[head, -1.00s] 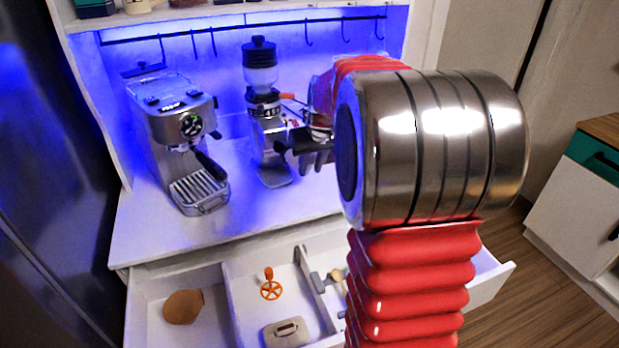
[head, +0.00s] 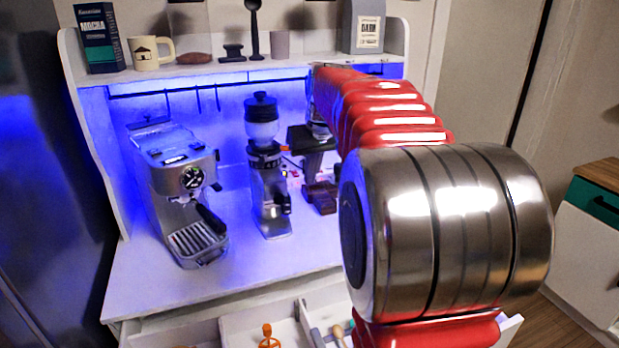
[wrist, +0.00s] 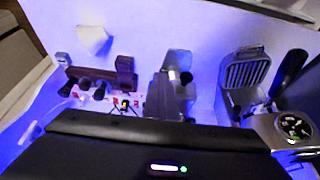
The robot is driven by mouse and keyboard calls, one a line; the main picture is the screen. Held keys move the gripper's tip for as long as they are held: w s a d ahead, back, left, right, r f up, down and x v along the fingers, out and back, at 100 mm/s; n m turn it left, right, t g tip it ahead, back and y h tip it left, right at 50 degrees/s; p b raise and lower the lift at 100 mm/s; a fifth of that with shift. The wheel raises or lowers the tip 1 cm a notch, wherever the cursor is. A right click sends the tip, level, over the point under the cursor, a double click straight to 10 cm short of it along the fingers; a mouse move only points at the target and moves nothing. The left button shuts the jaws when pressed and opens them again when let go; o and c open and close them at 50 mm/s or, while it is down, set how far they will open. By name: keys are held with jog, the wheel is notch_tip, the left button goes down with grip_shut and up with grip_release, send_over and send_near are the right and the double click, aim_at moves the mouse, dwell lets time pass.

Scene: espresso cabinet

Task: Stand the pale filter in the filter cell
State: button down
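A pale, cone-shaped filter (wrist: 93,40) lies on the white counter at the upper left of the wrist view. I cannot find it in the head view, where my arm covers that part of the counter. My gripper (head: 313,165) is above the back of the counter, right of the grinder, partly hidden by my arm. Its fingers are too dark and small to tell open from shut. In the wrist view only its dark body shows at the bottom. The open drawer (head: 190,332) has divided cells, mostly cut off below; I cannot tell which is the filter cell.
The espresso machine (head: 180,190) and grinder (head: 268,190) stand left of my gripper. A brown stand (wrist: 88,80) with dark knobs sits near the filter. An orange tool (head: 268,336) lies in the drawer. The shelf above (head: 210,72) holds a mug, boxes and tools.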

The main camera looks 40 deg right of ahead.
jog(key=c, duration=2.5)
grip_release()
jog(key=o, duration=2)
jog(key=v, duration=1.3)
jog(key=shift+s+r, duration=0.15)
jog(key=shift+r, duration=0.15)
